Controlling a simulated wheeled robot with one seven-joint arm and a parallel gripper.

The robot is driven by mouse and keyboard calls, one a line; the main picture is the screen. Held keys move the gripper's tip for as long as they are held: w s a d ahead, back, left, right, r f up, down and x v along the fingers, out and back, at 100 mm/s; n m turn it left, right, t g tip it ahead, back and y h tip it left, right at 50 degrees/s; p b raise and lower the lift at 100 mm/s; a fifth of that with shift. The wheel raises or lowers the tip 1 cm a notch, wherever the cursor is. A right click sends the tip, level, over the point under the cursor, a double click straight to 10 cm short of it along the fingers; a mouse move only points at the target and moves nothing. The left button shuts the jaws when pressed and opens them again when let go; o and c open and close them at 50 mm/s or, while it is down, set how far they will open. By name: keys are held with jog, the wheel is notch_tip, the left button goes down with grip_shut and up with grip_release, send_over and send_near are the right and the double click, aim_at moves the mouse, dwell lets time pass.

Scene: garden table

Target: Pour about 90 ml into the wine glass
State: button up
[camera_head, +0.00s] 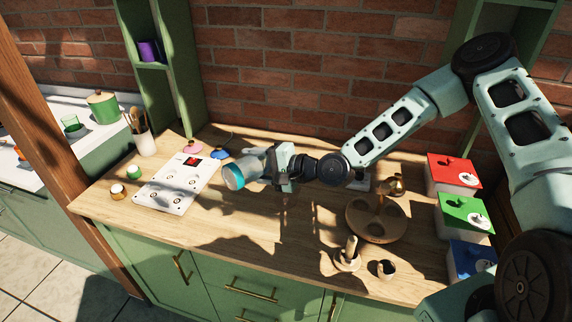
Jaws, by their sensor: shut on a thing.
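My gripper (268,165) is shut on a clear vessel with a teal end (233,177). The vessel is held tilted, nearly on its side, above the wooden table, with the teal end toward the lower left. I cannot tell how much liquid is in it or whether any is flowing. I cannot make out a wine glass for certain. Faint upright, see-through lines show below my gripper, but they are too dim to name.
A white panel with dials (175,185) lies at the left of the wooden table (225,215). A round wooden stand (377,232) and small wooden pieces are right of centre. Red (453,168), green (463,209) and blue (470,255) lidded boxes line the right.

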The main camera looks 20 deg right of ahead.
jog(key=shift+a+f, duration=0.1)
jog(key=shift+s+a+f+n+h, duration=0.15)
jog(key=shift+f+n+h, duration=0.2)
jog(key=shift+f+n, duration=0.2)
jog(key=shift+a+f+n+h, duration=0.1)
jog(key=shift+f+n+h, duration=0.3)
jog(key=shift+n, duration=0.15)
jog(key=shift+d+f, duration=0.1)
jog(key=shift+f, duration=0.1)
jog(key=shift+a+f+n+h, duration=0.2)
jog(key=shift+f+n+h, duration=0.15)
jog(key=shift+n, duration=0.05)
jog(key=shift+d+f+b, duration=0.15)
jog(key=shift+f+b, duration=0.05)
jog(key=shift+b, duration=0.2)
jog(key=shift+f+n, duration=0.1)
jog(key=shift+n, duration=0.2)
